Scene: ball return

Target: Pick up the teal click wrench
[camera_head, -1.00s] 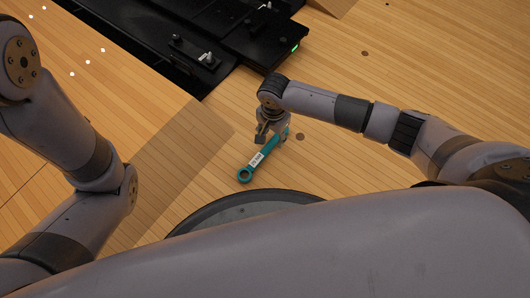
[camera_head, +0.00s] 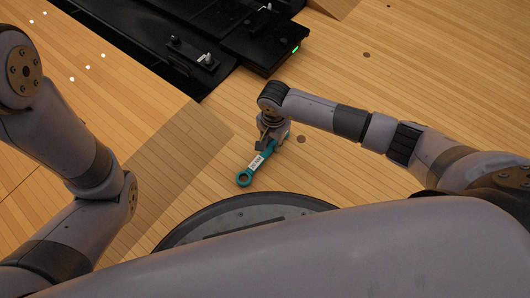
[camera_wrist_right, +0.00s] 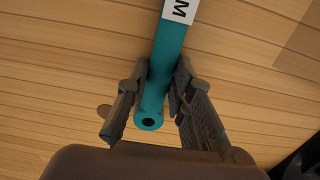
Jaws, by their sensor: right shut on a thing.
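The teal click wrench (camera_head: 257,164) has a ring at its near end and a white label with dark letters on its shaft. In the head view my right gripper (camera_head: 271,143) covers its far end. In the right wrist view the wrench (camera_wrist_right: 168,50) passes between the fingers of my right gripper (camera_wrist_right: 160,88), which are shut on it near the end with a dark hole. Whether the wrench touches the floor cannot be told. The left arm shows at the left of the head view, but its gripper is out of the frame.
The wooden floor (camera_head: 380,90) is mostly clear around the wrench. A black machine (camera_head: 262,50) with a small green light stands at the top. The dark round rim of my base lies close below the wrench. A darker floor panel (camera_head: 180,145) lies to the left.

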